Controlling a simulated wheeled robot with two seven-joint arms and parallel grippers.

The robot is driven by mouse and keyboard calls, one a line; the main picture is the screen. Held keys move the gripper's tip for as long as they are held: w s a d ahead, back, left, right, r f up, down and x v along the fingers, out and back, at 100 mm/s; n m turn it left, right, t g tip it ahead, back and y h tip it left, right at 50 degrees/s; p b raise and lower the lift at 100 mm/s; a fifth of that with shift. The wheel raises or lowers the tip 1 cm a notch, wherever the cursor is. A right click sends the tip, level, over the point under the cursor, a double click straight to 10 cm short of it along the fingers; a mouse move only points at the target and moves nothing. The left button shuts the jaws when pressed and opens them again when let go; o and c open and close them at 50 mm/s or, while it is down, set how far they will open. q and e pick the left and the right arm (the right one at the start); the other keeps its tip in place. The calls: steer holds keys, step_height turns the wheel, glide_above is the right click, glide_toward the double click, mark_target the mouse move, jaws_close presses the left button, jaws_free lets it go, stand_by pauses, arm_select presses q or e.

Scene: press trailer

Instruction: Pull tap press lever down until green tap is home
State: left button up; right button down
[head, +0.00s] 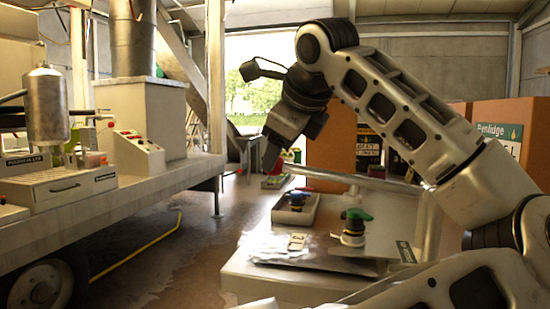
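What looks like the tap press stands on the trailer at the far left, with a silver cylinder (46,105) on top. A small green piece (71,143), perhaps the green tap, is beside the cylinder; its seating is too small to tell. A dark horizontal bar (92,113) runs near it; I cannot tell whether this is the lever. My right gripper (269,158) hangs above the floor between trailer and cart, well to the right of the press. It points down and is seen from the side, so its opening is unclear. My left gripper is out of view.
A control box (138,153) with red buttons sits on the trailer bed. A cart (300,285) at right holds a green-topped tap (354,226) and a tray (296,217) with a blue-topped piece.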

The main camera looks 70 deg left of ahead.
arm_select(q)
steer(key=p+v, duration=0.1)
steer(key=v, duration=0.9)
arm_select(e)
steer(key=shift+s+d+g, duration=0.3)
steer(key=shift+d, duration=0.05)
steer(key=shift+r, duration=0.1)
